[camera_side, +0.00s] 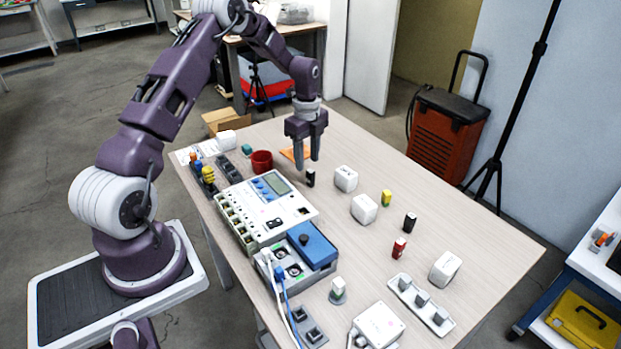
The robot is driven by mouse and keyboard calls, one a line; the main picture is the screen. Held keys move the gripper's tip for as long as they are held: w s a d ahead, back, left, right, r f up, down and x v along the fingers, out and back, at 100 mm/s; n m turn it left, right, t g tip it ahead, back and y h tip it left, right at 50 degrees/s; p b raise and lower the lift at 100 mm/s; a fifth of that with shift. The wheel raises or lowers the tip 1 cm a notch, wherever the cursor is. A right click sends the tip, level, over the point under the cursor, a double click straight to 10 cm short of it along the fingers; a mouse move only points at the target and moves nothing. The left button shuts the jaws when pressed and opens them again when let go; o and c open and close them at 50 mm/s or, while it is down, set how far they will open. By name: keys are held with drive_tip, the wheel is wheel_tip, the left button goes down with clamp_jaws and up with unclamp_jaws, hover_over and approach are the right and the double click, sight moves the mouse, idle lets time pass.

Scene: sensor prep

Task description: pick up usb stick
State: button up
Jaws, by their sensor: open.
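My gripper (308,160) points down over the far part of the table, open, with nothing seen between its fingers. A small black upright item (310,178), possibly a USB stick, stands just below the fingertips. A gap to it is hard to judge from this angle. Other small upright stick-like items stand to the right: a yellow one (386,198), a black one (410,222) and a red one (399,248). I cannot tell for certain which of these is the USB stick.
White cube-like blocks (346,179) stand among the small items. A large instrument panel (264,211) with a blue box (312,245) fills the table's left middle. A red cup (262,162) is left of my gripper. The table's (470,235) right side is mostly clear.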

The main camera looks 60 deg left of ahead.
sight(310, 171)
drive_tip(key=f, duration=0.6)
drive_tip(key=shift+w+d+f, duration=0.2)
drive_tip(key=shift+w+f, duration=0.2)
clamp_jaws()
